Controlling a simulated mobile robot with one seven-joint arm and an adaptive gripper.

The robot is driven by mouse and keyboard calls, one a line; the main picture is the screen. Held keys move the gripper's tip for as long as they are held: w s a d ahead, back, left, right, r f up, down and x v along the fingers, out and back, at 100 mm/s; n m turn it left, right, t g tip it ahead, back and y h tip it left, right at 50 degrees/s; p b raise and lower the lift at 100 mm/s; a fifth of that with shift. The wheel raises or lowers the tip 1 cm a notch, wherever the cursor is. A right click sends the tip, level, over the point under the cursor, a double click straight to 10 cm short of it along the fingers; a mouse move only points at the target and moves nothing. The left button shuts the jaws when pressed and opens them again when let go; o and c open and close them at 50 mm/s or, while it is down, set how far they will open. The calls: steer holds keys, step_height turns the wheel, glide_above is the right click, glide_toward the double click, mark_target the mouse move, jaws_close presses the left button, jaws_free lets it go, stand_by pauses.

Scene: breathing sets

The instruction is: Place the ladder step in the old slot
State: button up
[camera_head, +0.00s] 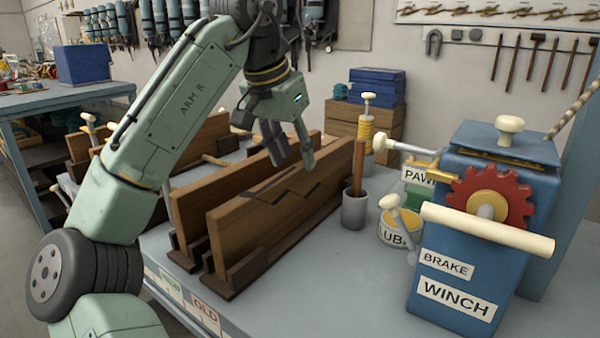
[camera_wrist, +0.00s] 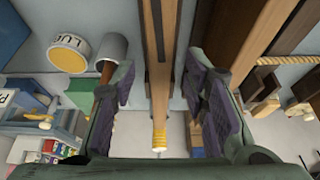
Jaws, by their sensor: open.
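Two long brown wooden boards stand on edge in dark wooden supports on the bench, in the head view. The front board (camera_head: 262,217) is above the OLD label (camera_head: 206,312) and has a dark zigzag line on its face. The rear board (camera_head: 190,205) is behind it, above a green label (camera_head: 171,284) I cannot read clearly. I cannot tell which piece is the ladder step. My gripper (camera_head: 290,150) is open and empty, pointing down at the boards' far part. In the wrist view a board's edge (camera_wrist: 158,75) lies between my spread fingers (camera_wrist: 160,90), apart from both.
Right of the boards stand a grey cup (camera_head: 354,210) with a wooden handle in it, a yellow can (camera_head: 393,234) and the blue winch box (camera_head: 445,265) with a red gear. A yellow-wrapped spool (camera_head: 379,138) stands beyond.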

steer(key=shift+v, duration=1.85)
